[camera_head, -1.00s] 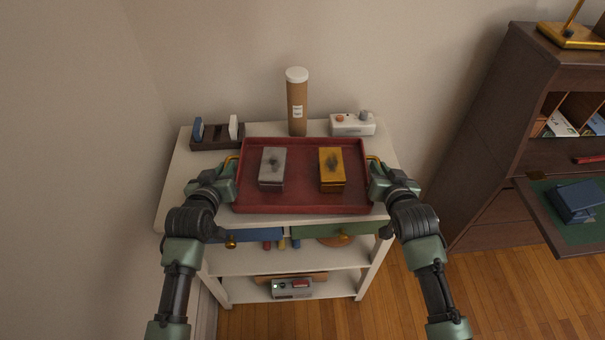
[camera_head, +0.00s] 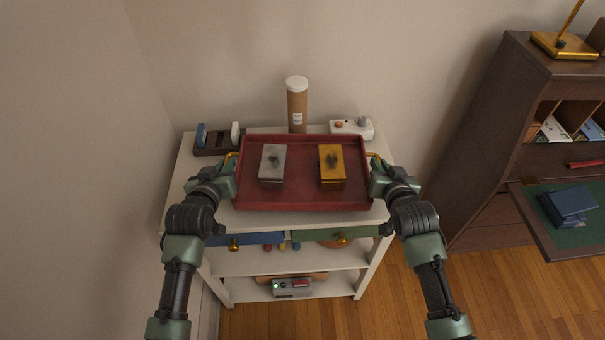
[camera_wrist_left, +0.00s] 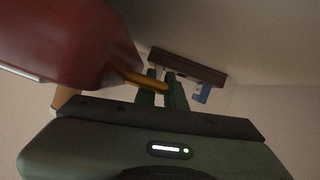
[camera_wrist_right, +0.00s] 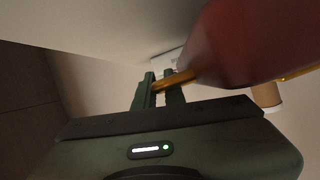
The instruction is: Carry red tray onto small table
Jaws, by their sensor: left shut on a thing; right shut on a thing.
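The red tray (camera_head: 302,197) is over the white shelf unit's top in the head view, carrying a grey box (camera_head: 272,165) and a yellow box (camera_head: 332,166). My left gripper (camera_head: 230,166) is shut on the tray's left brass handle, which also shows in the left wrist view (camera_wrist_left: 146,81). My right gripper (camera_head: 376,165) is shut on the right brass handle, seen in the right wrist view (camera_wrist_right: 178,80). The tray looks level and seems slightly above the top. I cannot identify a separate small table in these frames.
On the white unit's top (camera_head: 183,190) stand a brown tube (camera_head: 297,108), a white device (camera_head: 351,129) and a dark rack (camera_head: 217,142) behind the tray. A dark desk cabinet (camera_head: 480,150) stands to the right. Wooden floor (camera_head: 430,290) shows between them.

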